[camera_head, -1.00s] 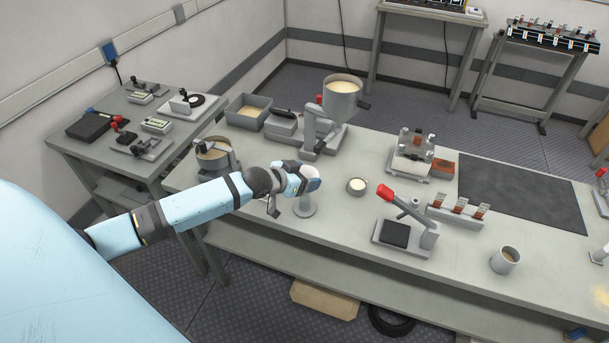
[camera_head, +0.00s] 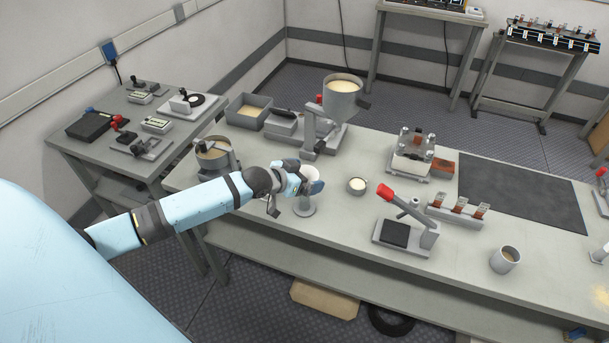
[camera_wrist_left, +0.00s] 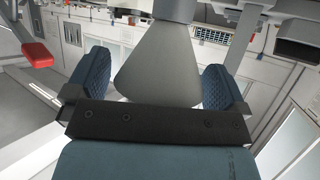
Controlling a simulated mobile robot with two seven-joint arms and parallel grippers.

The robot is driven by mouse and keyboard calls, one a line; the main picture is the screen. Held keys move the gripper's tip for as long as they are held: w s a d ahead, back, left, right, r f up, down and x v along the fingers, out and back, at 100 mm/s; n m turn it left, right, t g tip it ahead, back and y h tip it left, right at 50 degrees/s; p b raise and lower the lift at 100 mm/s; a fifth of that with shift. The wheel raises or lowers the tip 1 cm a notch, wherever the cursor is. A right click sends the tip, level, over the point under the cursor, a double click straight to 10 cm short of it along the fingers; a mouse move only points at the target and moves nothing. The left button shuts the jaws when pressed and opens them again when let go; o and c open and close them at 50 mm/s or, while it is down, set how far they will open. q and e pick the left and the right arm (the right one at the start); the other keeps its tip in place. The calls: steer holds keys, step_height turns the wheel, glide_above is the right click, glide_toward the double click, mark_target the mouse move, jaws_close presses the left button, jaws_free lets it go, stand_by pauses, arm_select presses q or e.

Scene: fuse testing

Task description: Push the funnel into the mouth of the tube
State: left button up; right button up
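My left gripper (camera_head: 305,185) is at the funnel (camera_head: 309,172), near the front edge of the long bench. In the left wrist view, its two blue pads stand apart on either side of the grey cone of the funnel (camera_wrist_left: 157,68). A grey cylinder, seemingly the tube (camera_wrist_left: 172,9), meets the narrow end of the cone. In the head view the tube's lower part and round foot (camera_head: 304,209) show below the gripper. How deep the funnel sits in the tube is hidden. My right gripper is not in view.
A red-handled press (camera_head: 405,225) is further right. A machine with a hopper (camera_head: 341,98) stands behind, and a round pot (camera_head: 212,152) is to the left.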

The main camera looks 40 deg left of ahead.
arm_select(q)
steer(key=b+v, duration=0.1)
steer(key=v, duration=1.2)
steer(key=shift+s+r, duration=0.15)
steer(key=shift+s, duration=0.2)
steer(key=shift+a, duration=0.1)
